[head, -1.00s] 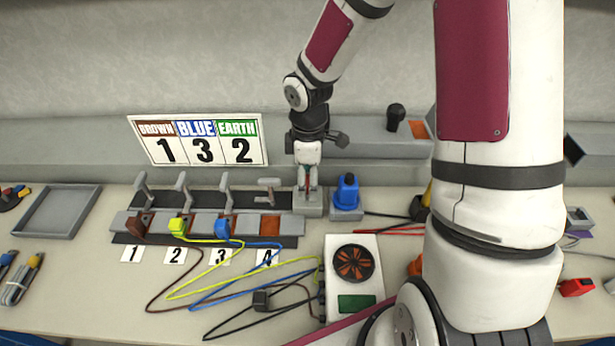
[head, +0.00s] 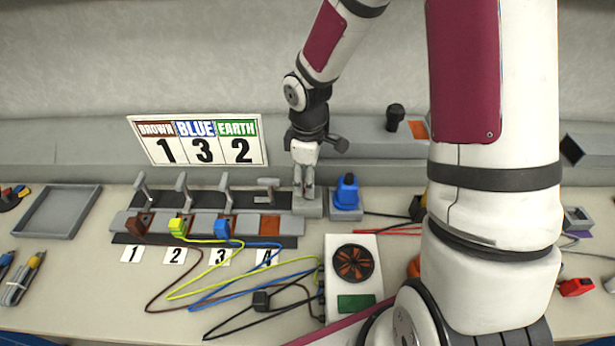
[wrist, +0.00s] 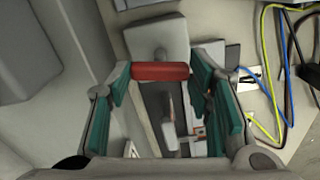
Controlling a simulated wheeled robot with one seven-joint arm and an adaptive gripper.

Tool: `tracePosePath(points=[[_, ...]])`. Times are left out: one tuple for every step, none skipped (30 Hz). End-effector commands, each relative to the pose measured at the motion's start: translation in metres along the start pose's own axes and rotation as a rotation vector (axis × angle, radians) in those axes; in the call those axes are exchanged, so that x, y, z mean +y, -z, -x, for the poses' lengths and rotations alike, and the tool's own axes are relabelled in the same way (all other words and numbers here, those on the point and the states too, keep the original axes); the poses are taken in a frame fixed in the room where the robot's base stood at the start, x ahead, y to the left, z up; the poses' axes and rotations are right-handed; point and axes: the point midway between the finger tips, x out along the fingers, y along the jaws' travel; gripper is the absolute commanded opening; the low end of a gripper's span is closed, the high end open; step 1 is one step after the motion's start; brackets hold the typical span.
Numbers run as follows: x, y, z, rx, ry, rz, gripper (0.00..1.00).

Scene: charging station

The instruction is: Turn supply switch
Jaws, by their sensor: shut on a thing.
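The supply switch has a red handle (wrist: 160,72) in the wrist view and a grey base (head: 309,209) on the bench in the head view. My gripper (head: 304,190) points down over this base. In the wrist view my gripper (wrist: 160,76) has its teal-padded fingers at either end of the red handle and is shut on it. The fingers hide most of the handle in the head view, and the exact angle of the switch is hard to tell.
A blue plug-like part (head: 346,194) stands close to the right of the switch. To the left is a row of lever terminals (head: 205,226) with brown, yellow-green and blue wires. A fan box (head: 339,248) sits in front. A sign (head: 198,140) stands behind.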

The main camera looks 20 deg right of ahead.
Motion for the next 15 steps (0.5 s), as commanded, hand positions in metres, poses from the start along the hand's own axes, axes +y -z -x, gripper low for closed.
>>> tracePosePath(points=[[-0.0002, 0.0006, 0.0005, 0.0, -0.001, -0.039, 0.19], [0.0, 0.0004, 0.0005, -0.001, -0.001, -0.066, 0.19], [-0.0002, 0.0007, 0.0005, 0.0, -0.001, -0.103, 0.19], [-0.0003, 0.0008, 0.0005, 0.0, -0.001, -0.131, 0.19], [0.0, 0.0005, 0.0005, -0.001, -0.001, -0.16, 0.19], [-0.0001, 0.0005, 0.0005, 0.0, -0.001, -0.199, 0.19], [-0.0003, 0.0008, 0.0005, 0.0, -0.001, -0.227, 0.19], [-0.0001, 0.0006, 0.0004, 0.0, -0.001, -0.255, 0.19], [0.0, 0.0005, 0.0004, 0.0, -0.001, -0.294, 0.19], [-0.0001, 0.0007, 0.0003, 0.0, -0.001, -0.323, 0.19], [-0.0001, 0.0008, 0.0003, 0.0, -0.001, -0.35, 0.19], [0.0, 0.0006, 0.0002, 0.0, -0.001, -0.389, 0.19], [-0.0001, 0.0007, 0.0002, 0.0, -0.001, -0.419, 0.19], [0.0, 0.0007, 0.0002, 0.0, -0.001, -0.446, 0.19], [0.0, 0.0007, 0.0002, 0.0, -0.001, -0.484, 0.19]])
